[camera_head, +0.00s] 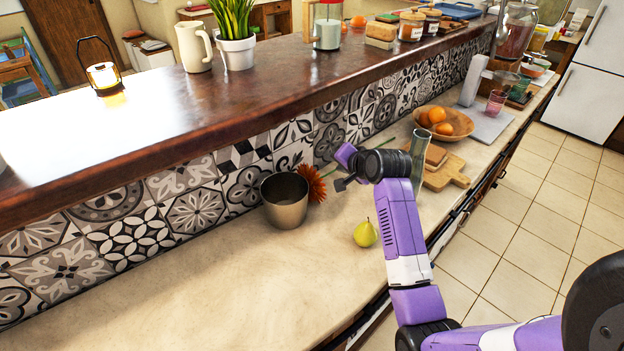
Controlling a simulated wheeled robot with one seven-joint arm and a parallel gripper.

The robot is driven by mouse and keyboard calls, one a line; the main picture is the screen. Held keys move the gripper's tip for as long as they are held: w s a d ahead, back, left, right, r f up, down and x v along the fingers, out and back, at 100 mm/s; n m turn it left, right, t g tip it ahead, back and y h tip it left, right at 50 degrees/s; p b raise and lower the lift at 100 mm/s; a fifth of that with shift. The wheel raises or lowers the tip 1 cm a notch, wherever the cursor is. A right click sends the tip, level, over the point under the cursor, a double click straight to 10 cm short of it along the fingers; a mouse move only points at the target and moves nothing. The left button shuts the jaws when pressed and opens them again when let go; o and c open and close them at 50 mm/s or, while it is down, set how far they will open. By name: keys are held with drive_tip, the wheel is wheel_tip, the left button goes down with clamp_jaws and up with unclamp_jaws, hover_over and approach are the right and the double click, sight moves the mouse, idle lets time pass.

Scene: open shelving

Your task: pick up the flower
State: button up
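The flower (313,184) has an orange-red head beside the metal pot on the lower counter, close to the tiled wall. A thin green stem runs from the head up and right, passing by my gripper (341,169). My gripper is just right of the flower head, with its two fingers spread apart. The stem appears to run between or behind the fingers; which one is unclear. Part of the stem is hidden by my gripper and wrist.
The metal pot (285,202) stands left of the flower. A yellow-green pear (366,234) lies in front. A glass vase (418,160), a cutting board (444,175) and a wooden bowl of oranges (455,126) are to the right. The counter's left side is clear.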

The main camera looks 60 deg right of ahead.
drive_tip(key=m+g+y, duration=0.1)
drive_tip(key=s+d+m+g+y, duration=0.1)
drive_tip(key=s+d+m+g+y+p, duration=0.1)
drive_tip(key=y, duration=0.1)
drive_tip(key=shift+d+f+m, duration=0.2)
drive_tip(key=shift+d+m, duration=0.05)
drive_tip(key=shift+m, duration=0.15)
drive_tip(key=shift+p+x, duration=0.35)
drive_tip(key=shift+x, duration=2.7)
drive_tip(key=shift+w+r, duration=0.1)
clamp_jaws()
